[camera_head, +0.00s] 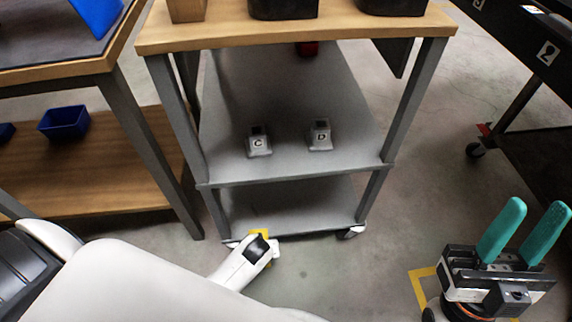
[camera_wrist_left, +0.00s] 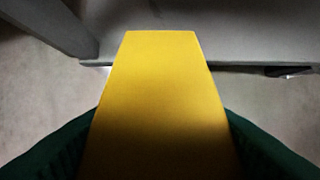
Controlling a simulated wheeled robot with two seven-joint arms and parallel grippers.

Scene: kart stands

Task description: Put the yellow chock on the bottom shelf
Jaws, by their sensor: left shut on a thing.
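The yellow chock (camera_wrist_left: 160,100) fills the middle of the left wrist view, between the dark green fingers of my left gripper (camera_wrist_left: 160,145), which is shut on it. In the head view only a small yellow piece of the chock (camera_head: 260,233) shows past my white left wrist, and the fingers are hidden. The chock is at the front edge of the cart's grey bottom shelf (camera_head: 290,208); I cannot tell if it touches. The shelf edge also shows behind the chock in the left wrist view (camera_wrist_left: 260,50). My right gripper (camera_head: 537,215) is open and empty at the lower right.
The middle shelf (camera_head: 290,100) holds two grey blocks, marked C (camera_head: 259,143) and D (camera_head: 320,136). The visible bottom shelf is bare. Grey legs flank its opening. A wooden bench with a blue bin (camera_head: 64,123) stands left; a dark cart (camera_head: 535,100) stands right.

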